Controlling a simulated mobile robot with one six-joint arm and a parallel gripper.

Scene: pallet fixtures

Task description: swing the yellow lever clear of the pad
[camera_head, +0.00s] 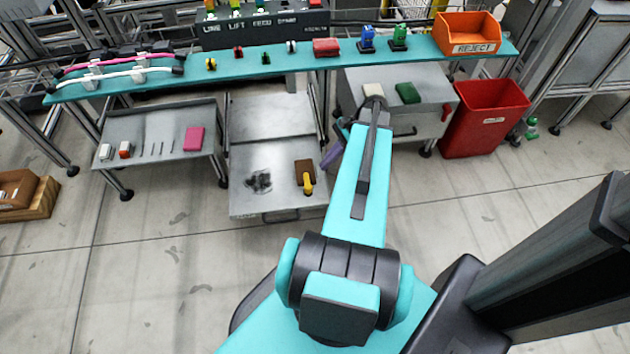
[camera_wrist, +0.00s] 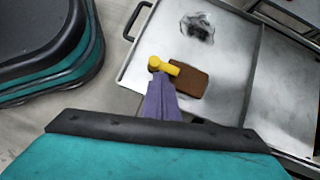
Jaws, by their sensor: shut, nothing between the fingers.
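The yellow lever (camera_head: 308,184) lies at the near edge of the brown pad (camera_head: 305,166) on the grey metal tray (camera_head: 245,205). In the wrist view, one end of the lever (camera_wrist: 167,67) overlaps the corner of the pad (camera_wrist: 193,83), and its rounded end sticks out past it. My gripper's purple fingers (camera_head: 331,156) show partly behind my arm, right of the pad. In the wrist view, my gripper (camera_wrist: 161,80) is shut and empty, its tips just below the lever in the picture. I cannot tell whether they touch it.
The tray has a raised rim and a handle (camera_wrist: 138,20); a dark smudge (camera_wrist: 197,27) marks its surface. A side table (camera_head: 160,135) stands left, a grey cabinet (camera_head: 430,95) and red bin (camera_head: 485,118) right. A teal shelf (camera_head: 200,75) runs behind. Open floor lies in front.

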